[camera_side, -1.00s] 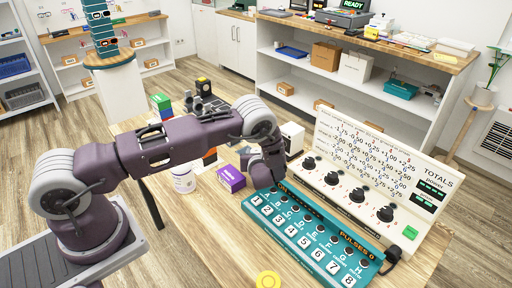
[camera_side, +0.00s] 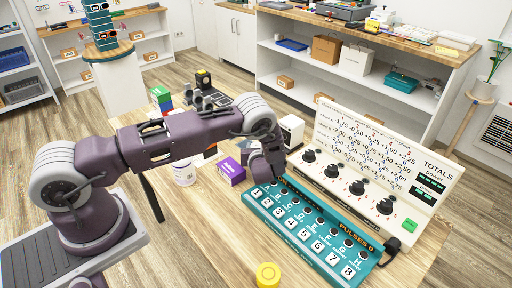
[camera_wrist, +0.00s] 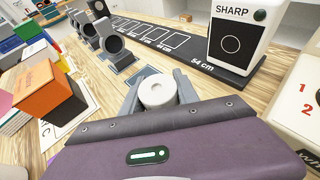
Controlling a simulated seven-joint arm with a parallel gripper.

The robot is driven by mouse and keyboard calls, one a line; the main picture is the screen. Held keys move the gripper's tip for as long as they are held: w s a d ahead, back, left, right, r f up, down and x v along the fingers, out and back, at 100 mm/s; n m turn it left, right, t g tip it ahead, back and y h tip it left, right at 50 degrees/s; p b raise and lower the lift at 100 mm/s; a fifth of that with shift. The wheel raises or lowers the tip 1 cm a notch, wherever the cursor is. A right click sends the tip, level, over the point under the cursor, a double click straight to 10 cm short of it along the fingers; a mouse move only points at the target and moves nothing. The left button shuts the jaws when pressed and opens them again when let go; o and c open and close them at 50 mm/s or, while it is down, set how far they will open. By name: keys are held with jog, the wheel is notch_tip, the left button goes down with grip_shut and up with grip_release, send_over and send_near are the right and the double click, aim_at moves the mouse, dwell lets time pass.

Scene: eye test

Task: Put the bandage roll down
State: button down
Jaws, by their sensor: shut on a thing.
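The bandage roll (camera_wrist: 157,93) is a short white cylinder with a small hole in its end. In the wrist view it sits between the two grey fingers of my gripper (camera_wrist: 158,98), which is shut on it. A pale wooden table top (camera_wrist: 95,62) lies beyond. I cannot tell whether the roll touches the table. In the side view my purple hand (camera_side: 268,163) is low over the table, behind the teal button panel (camera_side: 312,233). The fingers and the roll are mostly hidden there by my arm.
A dark rail with scale marks (camera_wrist: 190,49) runs behind the roll to a white SHARP box (camera_wrist: 238,38). Round grey lens holders (camera_wrist: 115,47) stand left of it. An orange box (camera_wrist: 47,93) is at the left. A purple box (camera_side: 231,171) and white tub (camera_side: 184,172) stand near my arm.

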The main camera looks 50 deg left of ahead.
jog(key=shift+s+f, duration=0.15)
jog(key=shift+f, duration=0.15)
